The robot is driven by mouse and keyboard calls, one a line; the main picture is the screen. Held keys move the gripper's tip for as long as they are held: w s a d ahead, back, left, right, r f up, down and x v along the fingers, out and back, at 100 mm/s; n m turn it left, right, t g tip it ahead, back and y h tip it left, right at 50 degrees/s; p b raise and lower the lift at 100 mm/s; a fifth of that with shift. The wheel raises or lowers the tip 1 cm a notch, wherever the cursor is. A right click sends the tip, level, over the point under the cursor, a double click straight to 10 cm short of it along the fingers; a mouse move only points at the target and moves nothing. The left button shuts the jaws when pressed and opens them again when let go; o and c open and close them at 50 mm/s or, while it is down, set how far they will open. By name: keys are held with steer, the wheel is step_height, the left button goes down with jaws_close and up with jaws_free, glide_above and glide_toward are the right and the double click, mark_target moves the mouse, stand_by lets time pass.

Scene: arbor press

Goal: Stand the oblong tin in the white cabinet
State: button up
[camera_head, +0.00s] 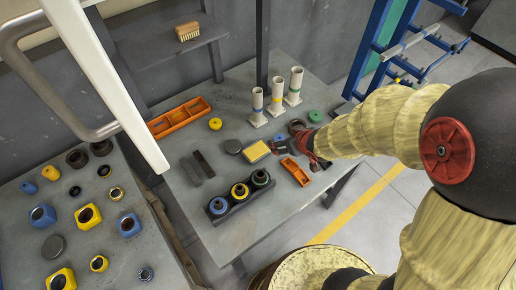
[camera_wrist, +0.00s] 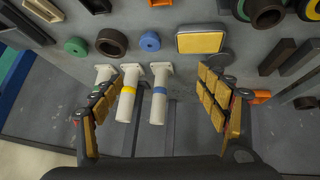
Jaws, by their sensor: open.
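A flat yellow-topped rectangular piece (camera_head: 256,151) with a grey rim lies on the grey table; it may be the oblong tin, but I cannot tell for sure. It also shows in the wrist view (camera_wrist: 200,42), beyond my right finger. My gripper (camera_head: 308,147) is above the right part of the table, to the right of this piece and apart from it. In the wrist view its padded fingers (camera_wrist: 160,82) are spread wide with nothing held. A white panel (camera_head: 105,85) with a grey bar handle, perhaps the cabinet's door, crosses the upper left; the cabinet's inside is hidden.
Three white posts (camera_head: 277,95) stand at the table's back. Orange trays (camera_head: 180,118), dark bars (camera_head: 198,168) and a rack of ringed cylinders (camera_head: 240,194) crowd the table. A left table (camera_head: 80,225) holds several blue and yellow parts. A drum (camera_head: 318,268) stands in front.

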mark_target(257, 151)
steer(key=o, duration=0.5)
steer(key=s+a+f+n+y, duration=0.1)
steer(key=a+f+y, duration=0.1)
steer(key=a+f, duration=0.3)
steer(key=shift+s+a+f+g, duration=0.15)
steer(key=shift+a+f+g, duration=0.1)
steer(key=shift+a+g, duration=0.15)
steer(key=shift+o, duration=0.4)
steer(key=b+x, duration=0.1)
steer(key=x, duration=0.4)
steer(key=shift+a+f, duration=0.1)
steer(key=shift+f, duration=0.05)
steer(key=shift+w+a+f+b, duration=0.2)
steer(key=shift+w+f+b, duration=0.15)
steer(key=b+x, duration=0.1)
steer(key=x, duration=0.3)
steer(key=shift+f+b, duration=0.3)
steer(key=shift+f, duration=0.1)
steer(key=shift+w+a+f, duration=0.1)
steer(key=shift+w+f, duration=0.1)
